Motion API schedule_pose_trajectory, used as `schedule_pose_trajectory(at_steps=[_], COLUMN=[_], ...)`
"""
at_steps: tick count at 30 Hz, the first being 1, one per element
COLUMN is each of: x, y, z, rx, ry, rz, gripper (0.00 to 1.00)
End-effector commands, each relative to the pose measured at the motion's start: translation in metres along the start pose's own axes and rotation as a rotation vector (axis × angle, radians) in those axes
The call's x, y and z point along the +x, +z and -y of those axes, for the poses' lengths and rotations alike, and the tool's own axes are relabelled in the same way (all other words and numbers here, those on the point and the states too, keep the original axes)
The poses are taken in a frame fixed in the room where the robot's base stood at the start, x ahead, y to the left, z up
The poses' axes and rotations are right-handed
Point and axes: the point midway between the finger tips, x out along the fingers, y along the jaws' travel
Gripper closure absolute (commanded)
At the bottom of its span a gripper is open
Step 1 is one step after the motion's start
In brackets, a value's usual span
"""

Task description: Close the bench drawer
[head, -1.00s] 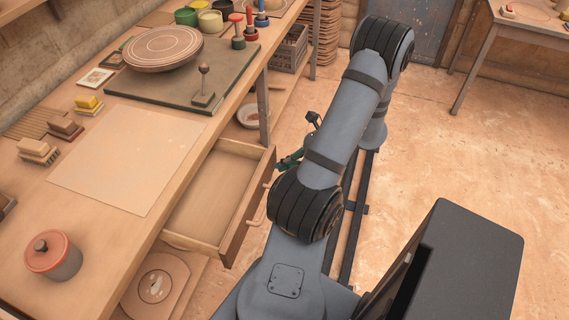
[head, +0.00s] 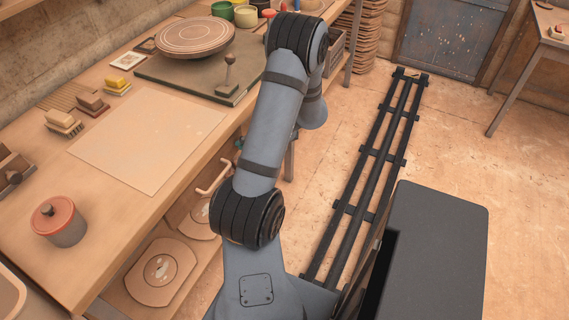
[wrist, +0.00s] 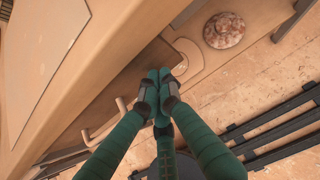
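The bench drawer now shows no open interior in either view. Its front (wrist: 112,88) is a shaded brown panel under the bench edge in the wrist view, apparently flush or nearly so; I cannot tell if a small gap is left. The drawer's pale bar handle (head: 213,178) sticks out below the bench edge, and it shows in the wrist view (wrist: 103,126) left of my fingers. My gripper (wrist: 160,77) has green fingers with their tips together, holding nothing visible. The tips are at the right part of the drawer front; contact is unclear. In the head view my arm hides most of the gripper.
The bench top (head: 110,225) holds a red-lidded jar (head: 59,222), a pale sheet (head: 147,138) and a round wheel (head: 195,38). A lower shelf holds round-centred boards (head: 160,268). The floor rail (head: 375,165) runs along the clear floor at the right.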

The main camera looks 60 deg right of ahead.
Motion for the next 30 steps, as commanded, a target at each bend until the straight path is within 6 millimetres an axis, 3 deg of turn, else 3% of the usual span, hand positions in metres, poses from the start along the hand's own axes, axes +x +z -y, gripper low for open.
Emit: schedule_pose_trajectory(at_steps=[20, 26, 30], x=[-0.003, -0.027, -0.063], y=[-0.002, -0.026, -0.024], z=[0.007, 0.004, 0.004], rx=[0.012, 0.011, 0.004], ry=[-0.013, -0.011, -0.013], rz=[0.003, 0.000, -0.001], gripper=[1.00, 1.00, 1.00])
